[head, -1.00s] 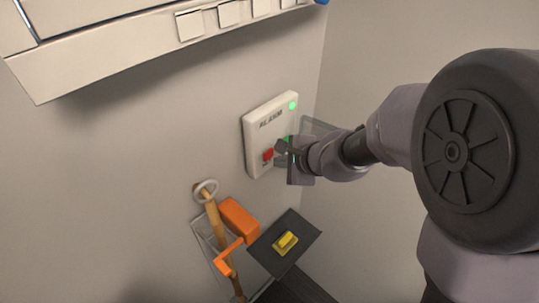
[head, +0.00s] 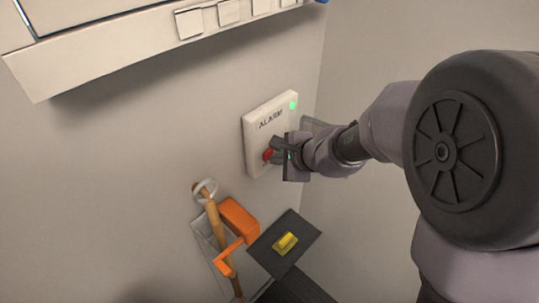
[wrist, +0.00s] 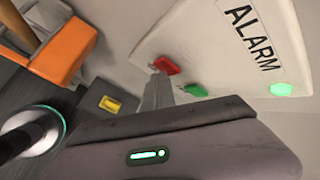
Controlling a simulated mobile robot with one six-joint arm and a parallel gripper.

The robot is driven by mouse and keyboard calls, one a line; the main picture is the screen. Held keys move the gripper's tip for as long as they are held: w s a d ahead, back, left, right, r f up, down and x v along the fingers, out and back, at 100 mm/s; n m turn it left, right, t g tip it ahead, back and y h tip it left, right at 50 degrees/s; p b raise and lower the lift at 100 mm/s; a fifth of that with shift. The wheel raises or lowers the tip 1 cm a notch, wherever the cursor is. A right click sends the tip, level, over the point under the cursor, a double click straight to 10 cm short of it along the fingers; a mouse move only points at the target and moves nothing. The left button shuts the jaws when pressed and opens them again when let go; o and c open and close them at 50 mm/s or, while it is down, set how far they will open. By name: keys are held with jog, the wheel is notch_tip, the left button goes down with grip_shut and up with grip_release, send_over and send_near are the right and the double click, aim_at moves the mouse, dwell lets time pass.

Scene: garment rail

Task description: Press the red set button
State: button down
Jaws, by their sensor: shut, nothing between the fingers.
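The white alarm panel (head: 256,137) is on the wall, with a lit green lamp (head: 292,105) at its upper right. Its red button (head: 268,155) shows in the head view just left of my gripper (head: 274,151). In the wrist view the red button (wrist: 166,66) and a green button (wrist: 195,90) stand out from the panel's lower part. My gripper's shut fingers (wrist: 157,88) point at the panel, their tips close to the red button. I cannot tell whether they touch it. In the head view the green button is hidden behind my gripper.
Below the panel are an orange box with an orange handle (head: 239,217), a wooden stick (head: 215,225) with a pale ring, and a dark plate (head: 304,228) bearing a yellow block (head: 285,243). A shelf with white squares (head: 190,24) overhangs at upper left.

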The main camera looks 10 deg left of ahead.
jog(key=shift+w+a, duration=0.1)
jog(key=shift+a, duration=0.05)
dwell(0.5)
jog(key=shift+s+d+b, duration=0.35)
jog(key=shift+s+d, duration=0.2)
jog(key=shift+d, duration=0.1)
jog(key=shift+s+d+b, duration=0.3)
jog(key=shift+s+d, duration=0.45)
jog(key=shift+d, duration=0.25)
jog(key=shift+s+d+b, duration=0.3)
jog(key=shift+s+d, duration=0.45)
jog(key=shift+d, duration=0.2)
